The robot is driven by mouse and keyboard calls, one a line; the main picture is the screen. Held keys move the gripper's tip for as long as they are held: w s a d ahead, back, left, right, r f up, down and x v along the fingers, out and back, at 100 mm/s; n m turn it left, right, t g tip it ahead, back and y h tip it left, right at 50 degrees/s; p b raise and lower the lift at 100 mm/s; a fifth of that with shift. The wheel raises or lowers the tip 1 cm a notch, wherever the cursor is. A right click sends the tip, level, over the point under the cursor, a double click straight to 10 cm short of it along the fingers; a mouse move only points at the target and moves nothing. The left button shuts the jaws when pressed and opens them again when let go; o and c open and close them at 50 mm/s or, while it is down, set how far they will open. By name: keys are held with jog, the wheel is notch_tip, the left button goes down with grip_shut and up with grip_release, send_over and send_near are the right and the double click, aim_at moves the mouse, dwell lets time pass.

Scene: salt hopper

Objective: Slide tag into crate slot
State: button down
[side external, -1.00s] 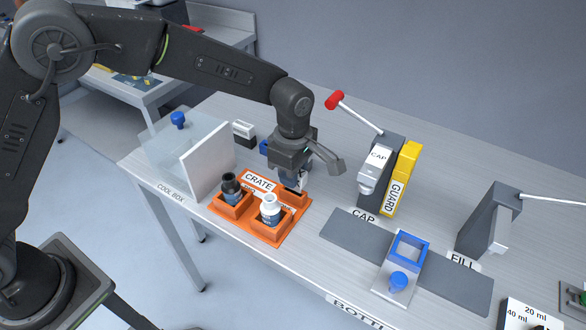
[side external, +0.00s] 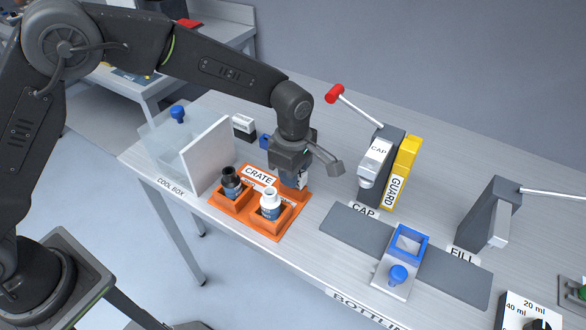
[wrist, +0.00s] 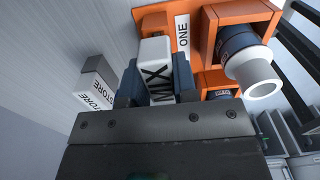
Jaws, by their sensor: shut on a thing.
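The orange crate (side external: 282,232) sits on the bench with a CRATE label on its back part. A dark-capped bottle (side external: 231,184) and a white bottle (side external: 270,205) stand in its pockets. In the wrist view the crate (wrist: 250,12) carries a ONE label, and the white bottle (wrist: 252,68) is beside my fingers. My gripper (side external: 296,180) is over the crate's back right part. In the wrist view my gripper (wrist: 156,84) is shut on a white tag (wrist: 157,68) marked MIX. The slot and the tag's far end cannot be made out clearly.
A white-and-dark STORE block (side external: 243,127) stands behind the crate; it also shows in the wrist view (wrist: 95,85). The cool box (side external: 205,155) is left of the crate. The CAP press (side external: 380,165) and yellow guard (side external: 405,165) stand to the right.

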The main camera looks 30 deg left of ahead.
jog(key=shift+f, duration=0.6)
jog(key=shift+c, duration=1.7)
grip_release()
jog(key=shift+r, duration=0.15)
jog(key=shift+r, duration=2.9)
jog(key=shift+r, duration=0.1)
notch_tip(320, 180, up, 14)
jog(key=shift+f, duration=0.2)
